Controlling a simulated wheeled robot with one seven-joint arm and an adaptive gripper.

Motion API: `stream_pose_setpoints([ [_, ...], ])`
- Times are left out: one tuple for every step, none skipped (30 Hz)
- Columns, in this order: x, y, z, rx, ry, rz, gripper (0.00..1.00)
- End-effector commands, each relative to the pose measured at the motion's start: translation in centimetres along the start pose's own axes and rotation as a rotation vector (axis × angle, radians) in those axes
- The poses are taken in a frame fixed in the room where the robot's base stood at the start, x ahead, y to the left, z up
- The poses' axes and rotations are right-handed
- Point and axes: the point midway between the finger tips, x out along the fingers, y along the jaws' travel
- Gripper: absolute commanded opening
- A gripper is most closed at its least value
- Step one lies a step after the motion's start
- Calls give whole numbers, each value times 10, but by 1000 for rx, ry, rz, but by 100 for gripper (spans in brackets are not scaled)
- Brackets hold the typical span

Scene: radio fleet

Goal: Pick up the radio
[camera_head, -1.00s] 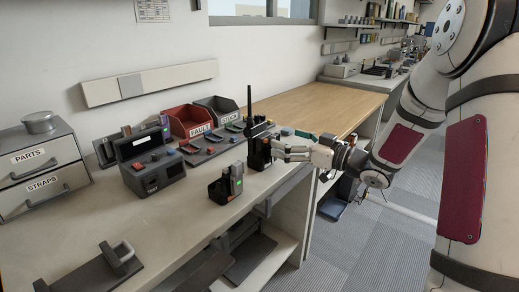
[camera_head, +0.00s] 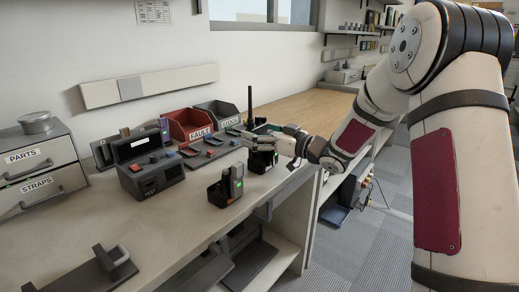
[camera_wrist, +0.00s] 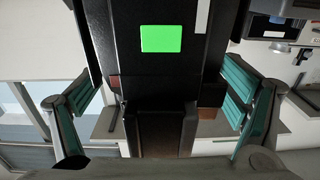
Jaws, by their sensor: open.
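The radio is dark, with a tall black antenna (camera_head: 250,106). It stands upright near the right end of the bench, in or at a black holder (camera_head: 262,160); my gripper hides much of it in the head view. My gripper (camera_head: 257,138) is open at the radio's upper part. In the wrist view, the black radio body (camera_wrist: 130,60) with its bright green panel lies between my gripper's teal-padded fingers (camera_wrist: 155,120). Gaps show beside the lower finger parts. Contact higher up is unclear.
A smaller device in a black cup (camera_head: 225,188) stands in front on the bench. A grey test box (camera_head: 150,175), a red FAULT bin (camera_head: 190,121) and a dark STOCK bin (camera_head: 220,111) stand to the left and behind. Bare bench lies in front of the box.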

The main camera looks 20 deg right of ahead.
Motion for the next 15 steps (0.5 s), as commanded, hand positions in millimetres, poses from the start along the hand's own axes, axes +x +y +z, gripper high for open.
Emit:
stream_pose_setpoints([
  [0, 0, 0, 0, 0, 0, 90],
  [0, 0, 0, 0, 0, 0, 90],
  [0, 0, 0, 0, 0, 0, 90],
  [0, 0, 0, 0, 0, 0, 90],
  [0, 0, 0, 0, 0, 0, 83],
  [0, 0, 0, 0, 0, 0, 74],
  [0, 0, 0, 0, 0, 0, 67],
  [0, 0, 0, 0, 0, 0, 61],
  [0, 0, 0, 0, 0, 0, 51],
  [0, 0, 0, 0, 0, 0, 45],
  [0, 0, 0, 0, 0, 0, 38],
  [0, 0, 0, 0, 0, 0, 29],
  [0, 0, 0, 0, 0, 0, 23],
  [0, 0, -1, -1, 2, 0, 23],
  [0, 0, -1, -1, 2, 0, 23],
])
